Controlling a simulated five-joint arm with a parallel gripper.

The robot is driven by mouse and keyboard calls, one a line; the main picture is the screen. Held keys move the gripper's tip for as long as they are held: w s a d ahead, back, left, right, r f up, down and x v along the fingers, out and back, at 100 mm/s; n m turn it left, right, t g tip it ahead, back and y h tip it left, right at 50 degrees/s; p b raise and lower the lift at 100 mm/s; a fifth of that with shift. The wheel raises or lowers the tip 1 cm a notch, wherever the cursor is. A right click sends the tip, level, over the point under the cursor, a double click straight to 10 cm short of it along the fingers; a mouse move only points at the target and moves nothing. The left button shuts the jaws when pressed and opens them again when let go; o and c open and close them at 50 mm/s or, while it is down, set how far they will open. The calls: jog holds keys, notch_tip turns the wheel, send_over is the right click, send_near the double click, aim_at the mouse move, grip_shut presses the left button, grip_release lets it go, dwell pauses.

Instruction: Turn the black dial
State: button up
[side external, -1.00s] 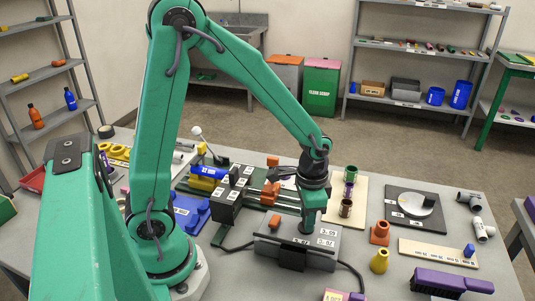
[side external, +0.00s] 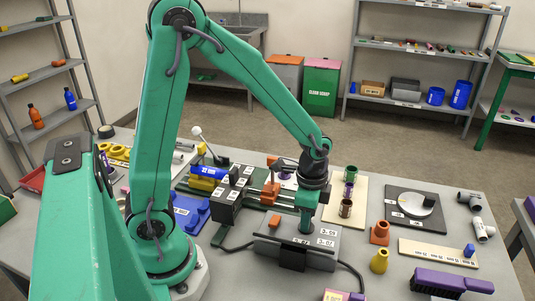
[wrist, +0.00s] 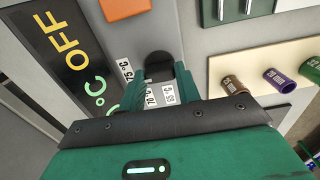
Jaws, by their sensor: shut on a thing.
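The black dial (wrist: 158,62) shows at the top of the wrist view, between the green fingers of my gripper (wrist: 155,88). My gripper is shut on it. Small white temperature labels sit around the dial, partly covered by the fingers. In the side view my gripper (side external: 305,226) points straight down onto the top of the grey control box (side external: 318,246), and the dial is hidden there by the fingers. A dark display (wrist: 75,50) on the box reads OFF in yellow, with a green °C below.
An orange block (side external: 271,222) sits on the box left of my gripper. The pipe clamp machine (side external: 232,196) stands behind it. A cream board (side external: 360,212) with upright pipe pieces is to the right. A black cable (side external: 352,272) runs from the box.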

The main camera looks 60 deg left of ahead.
jog(key=o, duration=1)
jog(key=shift+r, duration=0.15)
notch_tip(320, 180, up, 7)
jog(key=shift+r, duration=0.3)
